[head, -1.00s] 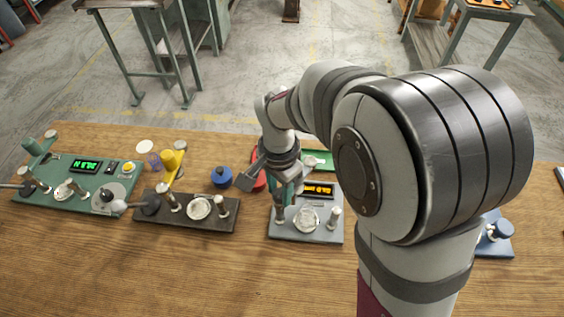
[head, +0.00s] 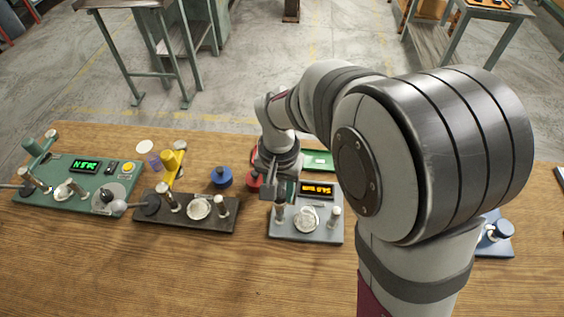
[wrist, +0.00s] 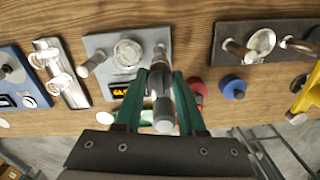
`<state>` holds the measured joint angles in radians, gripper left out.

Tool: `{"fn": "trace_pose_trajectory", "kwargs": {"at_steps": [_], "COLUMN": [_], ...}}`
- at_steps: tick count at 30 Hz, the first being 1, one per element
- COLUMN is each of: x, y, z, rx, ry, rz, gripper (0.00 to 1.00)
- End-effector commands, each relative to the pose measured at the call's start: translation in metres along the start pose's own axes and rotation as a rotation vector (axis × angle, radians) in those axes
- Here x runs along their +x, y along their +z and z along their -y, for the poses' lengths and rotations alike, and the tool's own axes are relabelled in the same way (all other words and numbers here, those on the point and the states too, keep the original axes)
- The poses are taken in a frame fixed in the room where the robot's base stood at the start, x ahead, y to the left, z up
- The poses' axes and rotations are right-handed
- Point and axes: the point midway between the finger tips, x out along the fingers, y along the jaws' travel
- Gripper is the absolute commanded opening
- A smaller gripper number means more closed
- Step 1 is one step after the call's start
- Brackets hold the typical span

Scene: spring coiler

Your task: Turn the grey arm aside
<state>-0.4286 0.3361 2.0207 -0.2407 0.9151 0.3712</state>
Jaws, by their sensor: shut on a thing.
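The grey station (head: 292,236) stands on the bench with an amber display (head: 318,190), a round dish (head: 306,219) and posts. It also shows in the wrist view (wrist: 96,44). The grey arm (wrist: 162,84), with a rounded grey end, lies between the green fingers of my gripper (wrist: 158,92) in the wrist view. My gripper is shut on it at the station's edge. In the head view my gripper (head: 279,190) is over the back left of the station, and my wrist hides most of the grey arm.
A dark station (head: 188,217) and a green station (head: 75,195) stand to the left. A blue knob (head: 221,178) and a red one (head: 252,182) stand beside my gripper. A green tray (head: 322,159) lies behind. The front of the bench is clear.

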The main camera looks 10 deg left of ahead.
Motion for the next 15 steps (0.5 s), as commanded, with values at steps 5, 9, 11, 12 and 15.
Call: {"fn": "trace_pose_trajectory", "kwargs": {"at_steps": [5, 9, 11, 12, 15], "x": [-0.0008, -0.0008, -0.0008, -0.0008, -0.0006], "y": [-0.0003, -0.0003, -0.0003, -0.0003, -0.0003], "z": [0.0002, 0.0002, 0.0002, 0.0002, 0.0002], "rx": [-0.005, -0.005, -0.005, -0.004, -0.004], "ry": [-0.001, -0.001, -0.001, -0.001, 0.000], "rz": [-0.002, -0.002, -0.002, -0.002, -0.002], "gripper": [0.00, 0.00, 0.00, 0.46, 0.64]}}
